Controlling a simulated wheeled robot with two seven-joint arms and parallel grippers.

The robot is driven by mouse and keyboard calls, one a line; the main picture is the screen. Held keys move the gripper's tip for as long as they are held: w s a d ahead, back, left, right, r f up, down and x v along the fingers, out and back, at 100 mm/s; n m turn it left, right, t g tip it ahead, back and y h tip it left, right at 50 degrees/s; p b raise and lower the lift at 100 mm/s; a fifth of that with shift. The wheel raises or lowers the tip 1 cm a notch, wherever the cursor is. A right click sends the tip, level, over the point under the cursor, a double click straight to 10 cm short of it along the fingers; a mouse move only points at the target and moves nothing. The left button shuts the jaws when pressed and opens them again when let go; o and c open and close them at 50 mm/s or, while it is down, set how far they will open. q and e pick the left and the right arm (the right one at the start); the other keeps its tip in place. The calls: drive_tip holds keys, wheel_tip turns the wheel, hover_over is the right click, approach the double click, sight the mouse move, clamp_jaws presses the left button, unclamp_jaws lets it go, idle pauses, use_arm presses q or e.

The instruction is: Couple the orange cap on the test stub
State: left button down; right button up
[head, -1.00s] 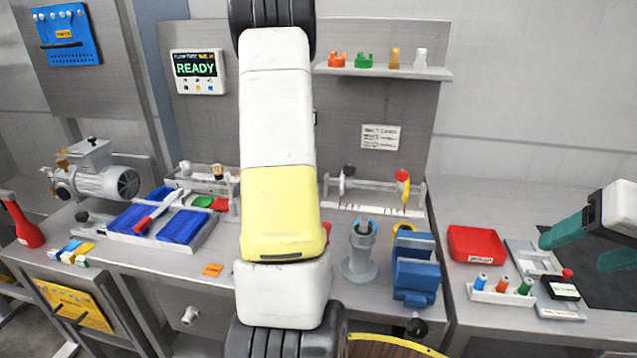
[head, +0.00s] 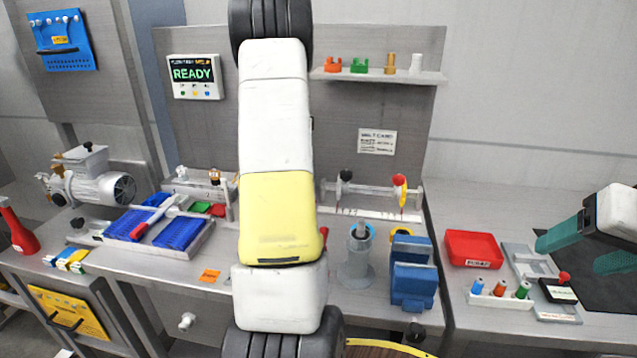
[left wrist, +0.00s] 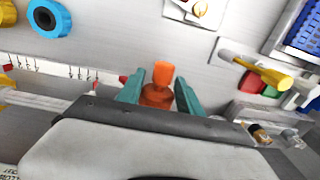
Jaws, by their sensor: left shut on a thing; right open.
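My left gripper (left wrist: 158,97) shows in the left wrist view, its teal fingers on either side of an orange cap (left wrist: 161,75). It is shut on the cap and holds it over the grey bench. In the head view my left arm covers the middle of the bench and hides this gripper and the cap. A grey upright post (head: 357,262) with a blue ring on top stands just right of the arm; I cannot tell if it is the test stub. The blue ring (left wrist: 48,18) also shows in the left wrist view. My right gripper (head: 568,256) is open and empty at the far right.
Blue blocks (head: 413,278) stand right of the post. A red tray (head: 473,249) and a rack of coloured plugs (head: 500,297) are on the right bench. A tray with blue mats (head: 180,233) lies left. A shelf (head: 378,76) holds several small caps. The display (head: 195,74) reads READY.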

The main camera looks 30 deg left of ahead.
use_arm(q)
drive_tip(key=shift+w+a, duration=0.25)
drive_tip(key=shift+w, duration=0.45)
drive_tip(key=shift+w+a, duration=0.2)
drive_tip(key=shift+w, duration=0.55)
drive_tip(key=shift+w+a, duration=0.25)
drive_tip(key=shift+w, duration=0.45)
drive_tip(key=c, duration=0.7)
unclamp_jaws()
drive_tip(key=shift+r, duration=0.1)
